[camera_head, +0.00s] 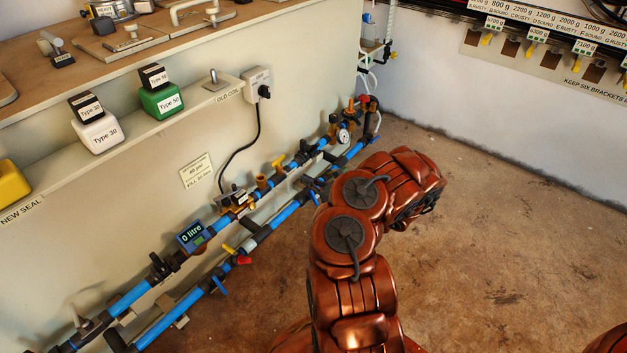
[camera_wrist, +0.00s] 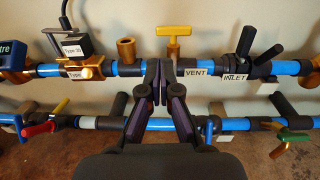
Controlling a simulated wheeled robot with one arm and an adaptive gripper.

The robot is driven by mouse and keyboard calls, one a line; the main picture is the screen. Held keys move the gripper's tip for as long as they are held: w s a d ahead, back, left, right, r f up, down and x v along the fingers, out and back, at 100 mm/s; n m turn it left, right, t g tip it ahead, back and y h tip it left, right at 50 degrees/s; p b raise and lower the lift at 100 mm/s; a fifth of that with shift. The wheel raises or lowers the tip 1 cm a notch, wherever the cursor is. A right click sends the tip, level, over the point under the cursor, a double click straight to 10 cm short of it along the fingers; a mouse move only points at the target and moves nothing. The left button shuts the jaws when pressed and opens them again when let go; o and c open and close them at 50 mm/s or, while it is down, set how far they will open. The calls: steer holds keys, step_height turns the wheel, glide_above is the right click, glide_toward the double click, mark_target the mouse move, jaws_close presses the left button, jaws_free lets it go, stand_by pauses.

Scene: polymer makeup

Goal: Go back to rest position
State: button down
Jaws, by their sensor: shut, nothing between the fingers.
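My gripper (camera_wrist: 160,88) is shut and empty in the wrist view, its dark fingertips together in front of the upper blue pipe (camera_wrist: 130,69). I cannot tell whether the tips touch the pipe. In the head view my copper-coloured arm reaches up and bends right at its top; the gripper is hidden there. The wrist view shows a yellow T-handle (camera_wrist: 174,38) just above the fingertips, a VENT label (camera_wrist: 196,72) to their right and an INLET label (camera_wrist: 235,77) farther right. A brass fitting (camera_wrist: 126,50) is left of the tips.
Two pipe runs follow the wall, with a blue meter (camera_head: 193,236), a gauge (camera_head: 343,136) and a red valve handle (camera_head: 244,260). A shelf above holds a white Type 30 block (camera_head: 100,134) and a green Type 50 block (camera_head: 160,101). Brown floor (camera_head: 500,220) to the right is clear.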

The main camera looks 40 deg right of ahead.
steer(key=shift+s+d, duration=0.15)
steer(key=shift+s, duration=0.95)
